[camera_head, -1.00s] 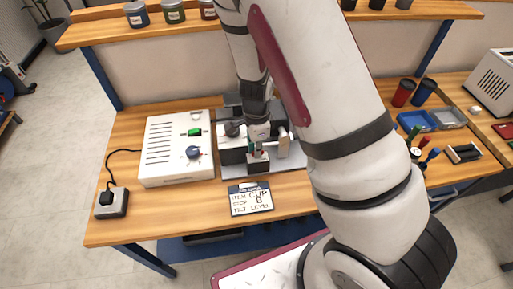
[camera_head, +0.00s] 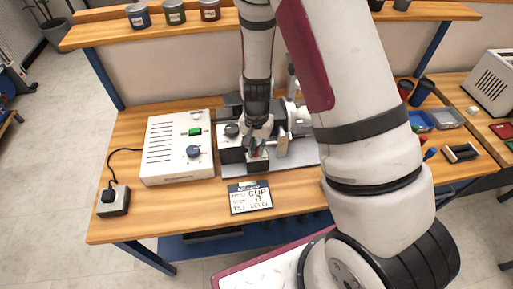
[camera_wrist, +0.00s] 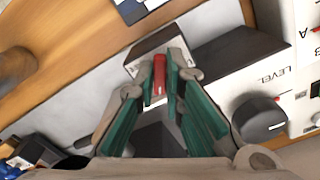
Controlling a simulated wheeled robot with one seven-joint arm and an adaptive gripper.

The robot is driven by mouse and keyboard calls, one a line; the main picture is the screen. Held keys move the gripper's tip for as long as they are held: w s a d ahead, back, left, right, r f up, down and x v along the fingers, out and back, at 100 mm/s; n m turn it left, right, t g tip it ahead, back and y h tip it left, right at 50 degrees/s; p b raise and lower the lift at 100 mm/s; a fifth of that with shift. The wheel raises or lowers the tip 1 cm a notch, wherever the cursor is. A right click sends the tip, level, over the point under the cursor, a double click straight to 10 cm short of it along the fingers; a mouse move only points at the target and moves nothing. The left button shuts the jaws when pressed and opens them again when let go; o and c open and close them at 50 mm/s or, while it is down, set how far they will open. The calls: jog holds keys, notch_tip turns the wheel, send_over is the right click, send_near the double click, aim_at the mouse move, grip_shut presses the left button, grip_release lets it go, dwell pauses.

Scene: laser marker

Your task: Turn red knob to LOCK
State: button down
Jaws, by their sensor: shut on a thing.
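No LOCK mark can be read.
A black knob (camera_wrist: 260,118) beside the LEVEL label is close to the fingers. A white control box (camera_head: 165,165) with a green switch and blue knob stands left. A written card (camera_head: 249,197) lies in front. A shelf with jars (camera_head: 174,12) is behind.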

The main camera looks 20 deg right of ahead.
jog(key=n, duration=0.5)
jog(key=shift+d+n, duration=0.1)
jog(key=shift+n, duration=0.3)
dwell(0.4)
jog(key=c, duration=2)
grip_release()
jog(key=shift+o, duration=0.2)
jog(key=shift+r, duration=0.15)
notch_tip(320, 180, up, 12)
notch_tip(320, 180, up, 7)
jog(key=p, duration=0.3)
